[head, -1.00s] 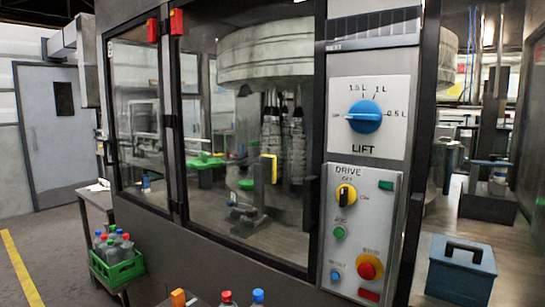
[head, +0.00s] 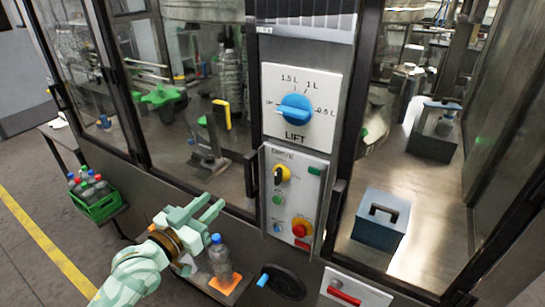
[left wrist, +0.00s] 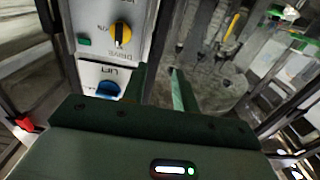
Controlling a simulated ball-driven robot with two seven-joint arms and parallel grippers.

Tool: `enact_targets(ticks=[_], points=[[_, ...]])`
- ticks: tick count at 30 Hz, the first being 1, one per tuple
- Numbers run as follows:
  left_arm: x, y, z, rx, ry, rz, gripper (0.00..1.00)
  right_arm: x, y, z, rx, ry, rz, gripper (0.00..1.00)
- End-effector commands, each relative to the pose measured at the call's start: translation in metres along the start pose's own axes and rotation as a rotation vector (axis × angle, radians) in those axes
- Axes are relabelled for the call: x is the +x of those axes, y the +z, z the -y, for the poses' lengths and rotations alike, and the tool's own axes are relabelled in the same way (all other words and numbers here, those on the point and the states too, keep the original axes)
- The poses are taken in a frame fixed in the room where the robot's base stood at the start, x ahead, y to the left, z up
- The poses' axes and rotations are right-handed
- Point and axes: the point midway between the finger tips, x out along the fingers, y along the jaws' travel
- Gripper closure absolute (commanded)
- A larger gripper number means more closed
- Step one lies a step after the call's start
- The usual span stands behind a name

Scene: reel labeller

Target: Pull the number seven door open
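No number seven can be read on any door in these views. The machine's framed glass door (head: 185,100) fills the left and middle of the head view and stands shut. A dark upright handle (head: 335,207) is on the frame right of the control panel. My left gripper (head: 217,208) is low in front of the machine, left of the control panel. Its two fingers (left wrist: 160,88) are apart with nothing between them, and in the left wrist view they point towards the glass beside the panel. My right gripper is not in view.
The control panel (head: 288,205) has knobs and a red button; the blue LIFT dial (head: 294,108) is above it. A blue-capped bottle (head: 219,258) stands on an orange pad under my gripper. A red handle (head: 345,291) is lower right. A green bottle crate (head: 100,207) stands left.

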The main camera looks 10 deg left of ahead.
Motion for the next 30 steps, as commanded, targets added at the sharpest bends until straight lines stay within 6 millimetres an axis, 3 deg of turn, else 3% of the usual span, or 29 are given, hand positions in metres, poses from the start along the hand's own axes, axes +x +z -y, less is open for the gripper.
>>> enact_targets(ticks=[5,15,21,30], points=[[0.020,-0.001,0.000,0.002,0.003,0.001,0.71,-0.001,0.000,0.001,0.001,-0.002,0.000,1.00],[0.105,0.001,-0.001,0.003,0.003,0.002,0.71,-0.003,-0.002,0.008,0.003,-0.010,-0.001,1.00],[0.143,0.002,-0.001,0.003,0.003,0.003,0.71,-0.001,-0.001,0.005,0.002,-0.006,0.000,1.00],[0.162,0.002,-0.001,0.005,0.003,0.004,0.71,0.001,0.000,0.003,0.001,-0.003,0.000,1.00]])
